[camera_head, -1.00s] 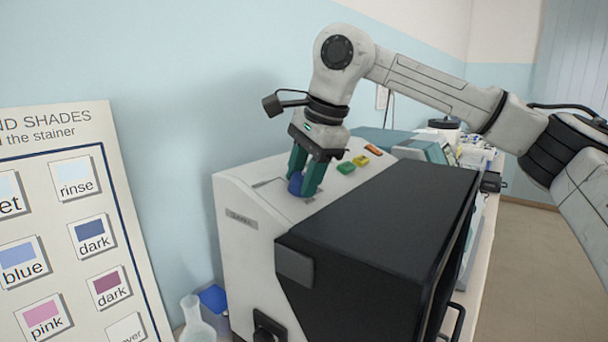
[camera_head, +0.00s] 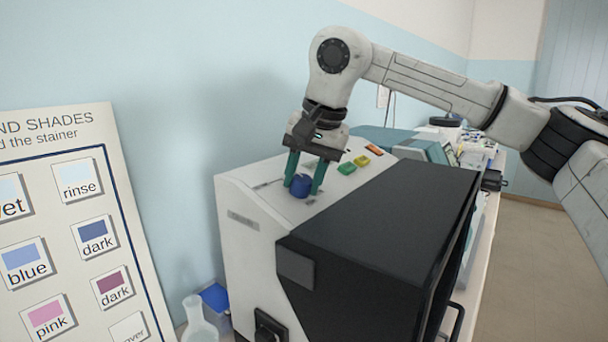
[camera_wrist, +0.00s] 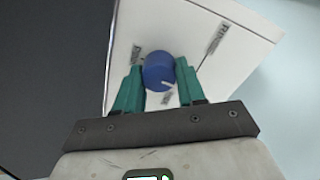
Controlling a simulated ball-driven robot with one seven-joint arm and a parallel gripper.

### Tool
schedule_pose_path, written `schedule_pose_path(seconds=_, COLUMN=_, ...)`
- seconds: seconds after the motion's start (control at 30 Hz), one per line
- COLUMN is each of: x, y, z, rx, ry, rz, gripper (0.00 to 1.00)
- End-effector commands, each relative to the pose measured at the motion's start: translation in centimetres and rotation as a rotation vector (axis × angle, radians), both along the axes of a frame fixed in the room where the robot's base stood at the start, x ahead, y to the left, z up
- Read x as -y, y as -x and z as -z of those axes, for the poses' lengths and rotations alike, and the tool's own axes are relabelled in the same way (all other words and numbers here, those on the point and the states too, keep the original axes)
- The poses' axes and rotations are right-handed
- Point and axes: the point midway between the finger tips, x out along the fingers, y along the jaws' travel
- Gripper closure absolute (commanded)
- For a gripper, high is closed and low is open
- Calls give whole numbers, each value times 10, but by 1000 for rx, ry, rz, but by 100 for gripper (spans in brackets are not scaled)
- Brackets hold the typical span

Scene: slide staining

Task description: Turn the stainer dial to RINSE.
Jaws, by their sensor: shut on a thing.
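The stainer (camera_head: 262,236) is a white machine with a large black front cover. Its blue dial (camera_head: 300,186) sits on the sloped top panel, and it also shows in the wrist view (camera_wrist: 158,70) with a white pointer mark toward the lower right. Small printed labels surround the dial; one lies near the pointer, but I cannot read them surely. My gripper (camera_head: 304,184) points down at the panel with its green fingers on either side of the dial, shut on it. In the wrist view the fingers (camera_wrist: 160,82) flank the dial.
Green, yellow and orange buttons (camera_head: 361,160) sit on the panel behind the dial. A shades chart (camera_head: 130,255) with a "rinse" swatch leans at the left. A flask (camera_head: 197,325) and a blue box (camera_head: 214,297) stand between chart and stainer. More equipment stands behind.

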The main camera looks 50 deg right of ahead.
Motion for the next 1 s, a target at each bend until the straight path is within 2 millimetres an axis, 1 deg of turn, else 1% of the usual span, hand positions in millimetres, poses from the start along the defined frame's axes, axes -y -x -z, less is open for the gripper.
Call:
schedule_pose_path(seconds=0.3, x=0, y=0, z=-1, rx=3, ry=29, rz=-67, gripper=91)
schedule_pose_path(seconds=0.7, x=0, y=0, z=-1, rx=3, ry=31, rz=-74, gripper=91)
schedule_pose_path(seconds=0.73, x=0, y=0, z=-1, rx=3, ry=31, rz=-74, gripper=60)
schedule_pose_path(seconds=1.0, x=0, y=0, z=0, rx=2, ry=30, rz=-72, gripper=35)
